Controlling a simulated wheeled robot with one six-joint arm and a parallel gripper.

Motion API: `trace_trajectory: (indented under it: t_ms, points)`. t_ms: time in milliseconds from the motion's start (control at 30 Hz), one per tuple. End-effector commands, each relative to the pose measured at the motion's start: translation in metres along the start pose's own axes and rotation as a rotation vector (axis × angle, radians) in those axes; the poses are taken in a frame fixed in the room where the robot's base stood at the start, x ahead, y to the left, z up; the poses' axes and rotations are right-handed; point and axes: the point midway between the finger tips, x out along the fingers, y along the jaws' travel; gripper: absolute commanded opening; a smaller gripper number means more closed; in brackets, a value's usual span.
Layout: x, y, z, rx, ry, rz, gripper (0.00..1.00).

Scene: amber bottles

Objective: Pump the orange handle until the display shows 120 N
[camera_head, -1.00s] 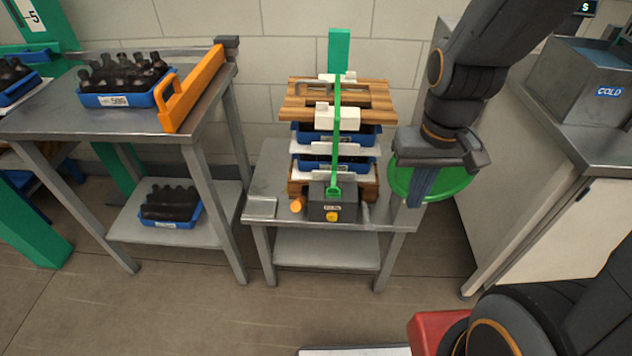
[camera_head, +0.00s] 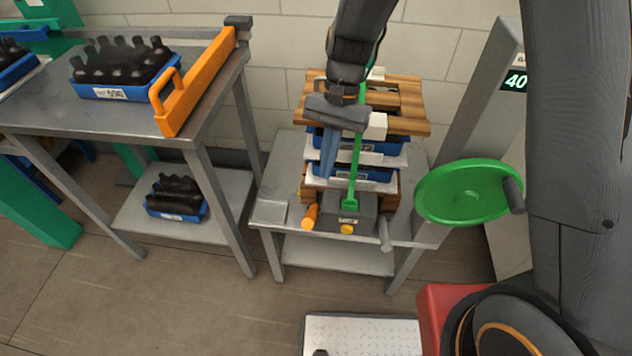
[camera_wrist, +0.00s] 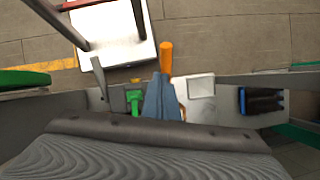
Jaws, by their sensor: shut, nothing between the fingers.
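The orange handle (camera_head: 309,217) is a short grip at the front left of the grey pump block (camera_head: 347,217) on the small metal table. It also shows in the wrist view (camera_wrist: 166,58), just past the fingertips. My gripper (camera_head: 326,172) has its blue fingers together, pointing down, in front of the press stack and above the handle. In the wrist view the fingers (camera_wrist: 160,98) line up close to the handle; I cannot tell whether they touch it. The display (camera_head: 515,82) on the grey column reads 40; its right part is cut off by my arm.
A green handwheel (camera_head: 462,192) stands right of the press. A yellow knob (camera_head: 347,229) and a grey lever (camera_head: 385,235) are on the block's front. The press holds blue trays (camera_head: 375,173) between boards. A left table (camera_head: 50,110) carries a bottle tray (camera_head: 110,92) and an orange bracket (camera_head: 195,85).

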Motion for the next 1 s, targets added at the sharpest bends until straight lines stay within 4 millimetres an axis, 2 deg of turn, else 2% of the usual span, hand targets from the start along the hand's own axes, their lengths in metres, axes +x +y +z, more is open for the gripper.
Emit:
trace_trajectory:
  t_ms: [133,433,567,667,1000]
  points:
    - [0.006,-0.011,0.001,0.019,-0.022,0.002,0.00]
    - [0.006,-0.009,-0.001,0.025,-0.023,0.000,0.00]
    - [0.012,-0.009,0.001,0.024,-0.025,0.002,0.00]
    - [0.024,-0.009,0.002,0.024,-0.026,0.003,0.00]
    - [0.082,-0.009,0.004,0.021,-0.026,0.005,0.00]
